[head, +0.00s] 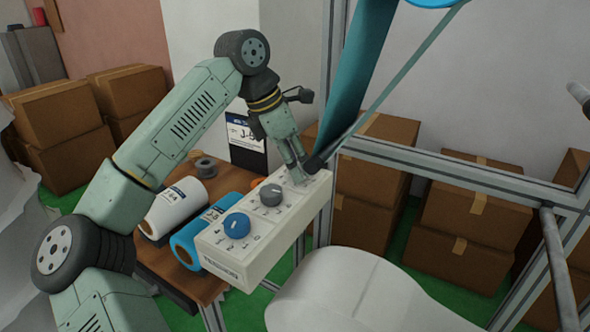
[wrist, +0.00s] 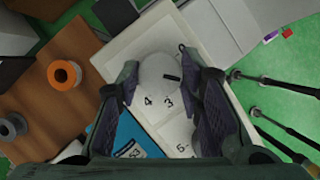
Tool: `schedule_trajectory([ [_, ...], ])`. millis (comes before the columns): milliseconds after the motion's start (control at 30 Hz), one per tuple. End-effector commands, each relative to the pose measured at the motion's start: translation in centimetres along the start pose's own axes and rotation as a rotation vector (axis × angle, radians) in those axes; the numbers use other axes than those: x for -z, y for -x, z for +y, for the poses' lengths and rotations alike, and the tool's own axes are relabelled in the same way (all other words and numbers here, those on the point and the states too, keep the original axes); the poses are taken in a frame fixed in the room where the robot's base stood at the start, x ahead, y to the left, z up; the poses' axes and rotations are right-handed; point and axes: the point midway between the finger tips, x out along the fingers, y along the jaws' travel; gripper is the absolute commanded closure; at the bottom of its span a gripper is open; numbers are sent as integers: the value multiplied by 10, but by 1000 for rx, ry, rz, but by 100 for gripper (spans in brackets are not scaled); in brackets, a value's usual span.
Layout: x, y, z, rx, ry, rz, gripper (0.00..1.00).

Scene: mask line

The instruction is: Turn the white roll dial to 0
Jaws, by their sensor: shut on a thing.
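The control box (head: 292,232) is off-white and carries a row of dials. The blue dial (head: 237,225) is at its near end and the grey dial (head: 271,195) in the middle. My gripper (head: 298,174) is over the far end, where its fingers hide most of the white dial. In the wrist view the white dial (wrist: 154,74) sits between the two fingers of my gripper (wrist: 162,82), which is shut on it. Its short black mark points right in that view. Digits 4 and 3 show just below the dial; I cannot make out a 0.
A white roll (head: 176,207) and a blue roll (head: 190,243) lie on the brown table (head: 160,262) left of the box. A grey spool (head: 206,167) stands behind them. A blue strip and a metal frame (head: 455,170) are close on the right.

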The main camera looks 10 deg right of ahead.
Motion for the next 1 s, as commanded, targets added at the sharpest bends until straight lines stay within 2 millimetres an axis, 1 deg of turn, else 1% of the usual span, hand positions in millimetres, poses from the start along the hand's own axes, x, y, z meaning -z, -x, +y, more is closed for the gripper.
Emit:
schedule_trajectory([
  [33,3,-4,0,-20,40,3,94],
  [600,1,-3,-3,-228,539,2,94],
  [1000,-1,-2,-4,-347,831,2,94],
])
